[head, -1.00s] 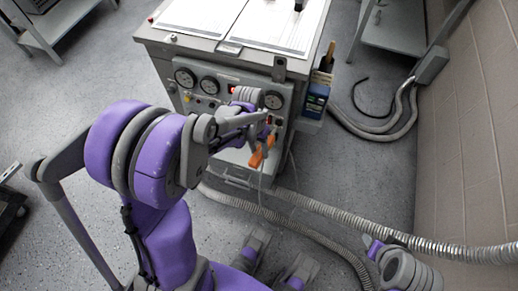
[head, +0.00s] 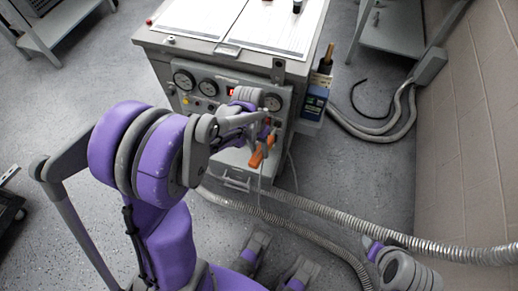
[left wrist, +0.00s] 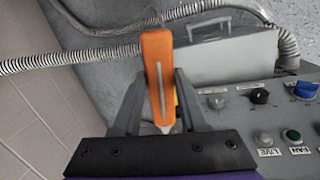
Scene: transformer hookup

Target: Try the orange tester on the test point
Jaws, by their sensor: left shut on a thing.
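My left gripper (head: 264,142) is shut on the orange tester (head: 257,157), in front of the grey cabinet's control panel (head: 207,103). In the left wrist view, the tester (left wrist: 157,50) stands upright between the two fingers of my left gripper (left wrist: 157,88), with a pale slot along its face and a pale tip at its lower end. The panel (left wrist: 235,118) lies to the right of the tester there, apart from it in the picture. I cannot make out which spot is the test point. My right gripper is not in view.
The panel carries round gauges (head: 184,78), a black knob (left wrist: 259,96), a blue knob (left wrist: 305,90) and a green button (left wrist: 291,136). A blue box (head: 314,100) hangs on the cabinet's right side. Flexible conduit (head: 330,228) crosses the floor before the brick wall (head: 470,150).

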